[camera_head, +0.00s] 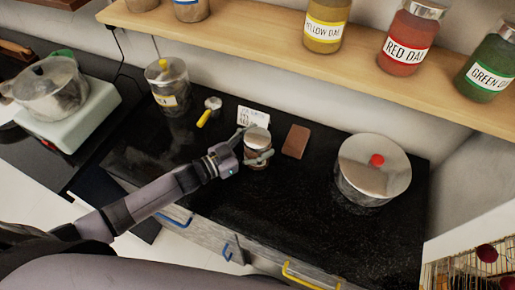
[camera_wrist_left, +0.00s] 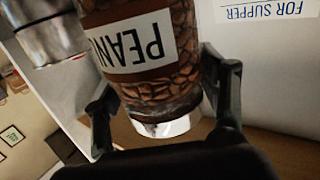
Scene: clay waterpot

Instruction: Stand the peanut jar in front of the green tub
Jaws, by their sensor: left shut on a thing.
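The peanut jar (camera_head: 258,157) is a small clear jar of brown nuts with a metal lid, on or just above the black counter; I cannot tell which. It fills the middle of the left wrist view (camera_wrist_left: 180,70), where its white label reads upside down. My left gripper (camera_head: 253,149) is shut on it, with one finger at each side in the left wrist view (camera_wrist_left: 165,95). I cannot make out a green tub for sure; only a bit of green (camera_head: 62,53) shows behind the pot at the far left. My right gripper is out of view.
A white card (camera_head: 253,117) stands behind the jar and a brown block (camera_head: 297,141) lies right of it. A steel pot with a red knob (camera_head: 365,185) stands farther right. A yellow-knobbed canister (camera_head: 168,87) and a yellow-handled tool (camera_head: 204,118) are left. A shelf (camera_head: 270,57) overhangs the back.

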